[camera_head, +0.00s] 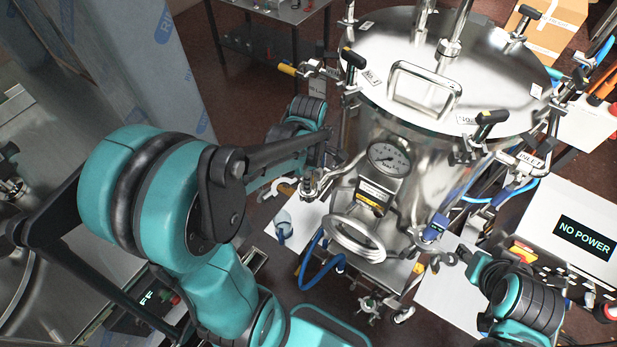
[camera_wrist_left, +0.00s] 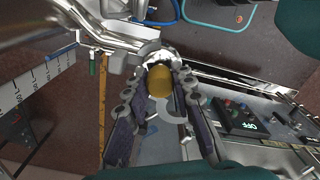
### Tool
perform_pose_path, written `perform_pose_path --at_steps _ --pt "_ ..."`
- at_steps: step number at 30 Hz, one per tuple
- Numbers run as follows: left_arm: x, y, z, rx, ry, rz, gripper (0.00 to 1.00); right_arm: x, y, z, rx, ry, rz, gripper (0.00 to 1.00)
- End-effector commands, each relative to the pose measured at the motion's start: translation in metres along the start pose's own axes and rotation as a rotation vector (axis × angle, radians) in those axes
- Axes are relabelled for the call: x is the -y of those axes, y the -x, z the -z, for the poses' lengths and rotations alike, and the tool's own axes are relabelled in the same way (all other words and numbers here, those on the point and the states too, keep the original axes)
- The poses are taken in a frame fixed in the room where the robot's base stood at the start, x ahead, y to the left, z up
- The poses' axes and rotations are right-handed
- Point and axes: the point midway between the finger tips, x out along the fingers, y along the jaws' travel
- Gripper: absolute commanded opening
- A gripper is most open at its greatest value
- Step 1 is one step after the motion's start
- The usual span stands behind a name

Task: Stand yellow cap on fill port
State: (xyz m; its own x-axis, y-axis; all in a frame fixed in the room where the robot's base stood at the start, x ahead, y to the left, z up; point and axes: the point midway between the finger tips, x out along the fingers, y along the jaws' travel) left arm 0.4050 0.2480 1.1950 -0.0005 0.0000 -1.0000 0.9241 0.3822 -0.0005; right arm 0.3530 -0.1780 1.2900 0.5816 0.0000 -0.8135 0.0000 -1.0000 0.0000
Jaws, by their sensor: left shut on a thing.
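The yellow cap (camera_wrist_left: 159,79) shows in the left wrist view as a rounded amber-yellow piece between the fingers of my left gripper (camera_wrist_left: 158,92), which is shut on it. A pale metal fitting shows just beyond the cap; I cannot tell whether it is the fill port or whether the cap touches it. In the head view my left gripper (camera_head: 312,184) is at the left side of the steel tank, and the cap cannot be made out there. My right gripper (camera_head: 442,262) is low at the right, near the tank's front; its fingers are too small to read.
The steel tank (camera_head: 445,75) has clamps around its lid, a round gauge (camera_head: 388,158) and a coiled clear hose (camera_head: 355,238) in front. A blue hose (camera_head: 318,268) hangs below. A white box reading NO POWER (camera_head: 584,239) stands at the right.

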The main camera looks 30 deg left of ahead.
Motion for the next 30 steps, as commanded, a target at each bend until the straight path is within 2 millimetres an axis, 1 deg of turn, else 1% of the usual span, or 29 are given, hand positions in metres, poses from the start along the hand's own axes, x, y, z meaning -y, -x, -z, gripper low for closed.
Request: perform_pose_path --at_steps 2,3,5,6,15,17,19,23,30 --pt "0.0 -0.001 0.0 0.0 0.0 0.0 0.0 0.0 -0.001 -0.001 0.0 0.0 0.0 0.4" --pt "0.0 -0.001 0.0 0.0 0.0 0.0 0.27 0.0 -0.001 -0.001 0.0 0.0 0.0 0.4" --pt "0.0 -0.001 0.0 0.0 0.0 0.0 0.43 0.0 -0.001 0.0 0.0 0.0 0.0 0.4" --pt "0.0 -0.001 0.0 0.0 0.0 0.0 0.48 0.0 -0.001 0.0 0.0 0.0 0.0 0.4" --pt "0.0 0.0 0.0 0.0 0.0 0.0 0.48 0.0 -0.001 0.0 0.0 0.0 0.0 0.4" --pt "0.0 0.003 0.0 0.0 0.0 0.0 0.48 0.0 -0.001 0.0 0.0 0.0 0.0 0.4" --pt "0.0 0.01 0.0 0.0 0.0 0.0 0.48 0.0 -0.001 0.0 0.0 0.0 0.0 0.4" --pt "0.001 0.032 0.0 0.0 0.0 0.0 0.48 0.0 -0.001 0.0 0.0 0.0 0.0 0.4" --pt "0.0 0.083 0.0 0.0 0.0 0.0 0.48 0.0 -0.001 0.0 0.0 0.0 0.0 0.4"
